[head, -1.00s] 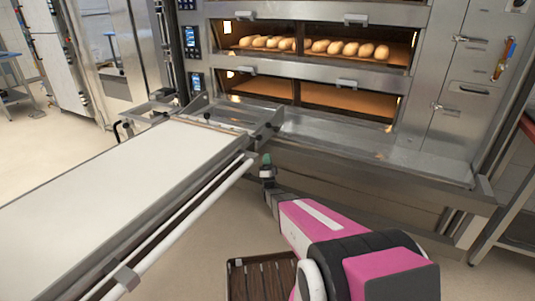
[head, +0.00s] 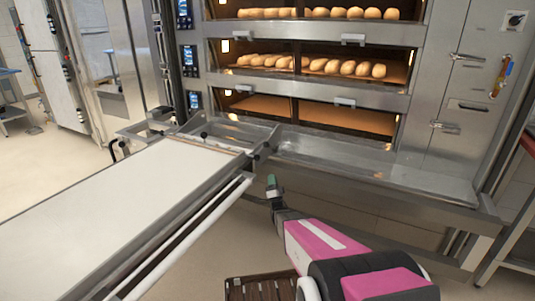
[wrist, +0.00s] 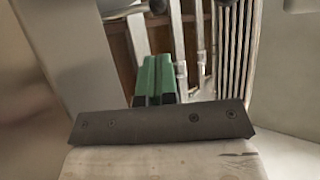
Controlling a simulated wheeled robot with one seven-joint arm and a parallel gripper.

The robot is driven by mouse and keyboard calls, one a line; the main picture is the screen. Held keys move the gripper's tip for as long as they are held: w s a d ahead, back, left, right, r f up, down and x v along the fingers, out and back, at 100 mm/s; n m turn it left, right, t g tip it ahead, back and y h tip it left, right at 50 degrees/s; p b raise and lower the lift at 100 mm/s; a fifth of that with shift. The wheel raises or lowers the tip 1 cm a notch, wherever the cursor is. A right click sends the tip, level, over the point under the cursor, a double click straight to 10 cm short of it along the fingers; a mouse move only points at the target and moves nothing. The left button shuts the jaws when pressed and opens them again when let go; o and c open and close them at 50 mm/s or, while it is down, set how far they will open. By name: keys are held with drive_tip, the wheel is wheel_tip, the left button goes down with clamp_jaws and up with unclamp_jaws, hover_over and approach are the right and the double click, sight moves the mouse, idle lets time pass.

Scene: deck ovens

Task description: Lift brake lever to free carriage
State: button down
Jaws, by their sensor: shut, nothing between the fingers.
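The loader carriage with its white belt (head: 120,200) stretches from the lower left to the front of the ovens. My gripper (head: 272,181) has green fingertips and is beside the carriage's right side rail, near its oven end. A thin dark bar (head: 252,199) runs from under the rail towards my gripper; it may be the brake lever, but I cannot tell whether they touch. In the wrist view the green fingers (wrist: 156,78) are together with nothing between them. Pale upright metal bars show beyond them, and I cannot identify the lever among them.
The deck ovens (head: 345,100) stand ahead, with loaves (head: 345,67) on the upper decks and no loaves visible on the lowest one. A metal ledge (head: 380,175) runs along their front. A slatted wooden surface (head: 258,288) is low near my arm.

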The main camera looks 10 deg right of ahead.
drive_tip(key=shift+d, duration=0.1)
idle(0.3)
approach(268, 146)
drive_tip(key=x, duration=0.7)
drive_tip(key=shift+w+a+f, duration=0.35)
drive_tip(key=shift+a, duration=0.05)
drive_tip(key=shift+w+d+r+m+g+h, duration=0.1)
drive_tip(key=shift+r+m+g+h, duration=0.2)
drive_tip(key=shift+r+m, duration=0.2)
drive_tip(key=shift+w+d+r+m+g+h, duration=0.1)
drive_tip(key=shift+r+m+g+h, duration=0.1)
drive_tip(key=shift+r+m+h, duration=0.25)
drive_tip(key=shift+w+d+r+m+g+h, duration=0.2)
drive_tip(key=shift+r+m+g+h, duration=0.15)
drive_tip(key=shift+r+m+h, duration=0.15)
drive_tip(key=shift+w+d+r+m+g+h, duration=0.1)
drive_tip(key=shift+w+r+m+g+h, duration=0.2)
drive_tip(key=shift+m, duration=0.25)
drive_tip(key=shift+f, duration=0.1)
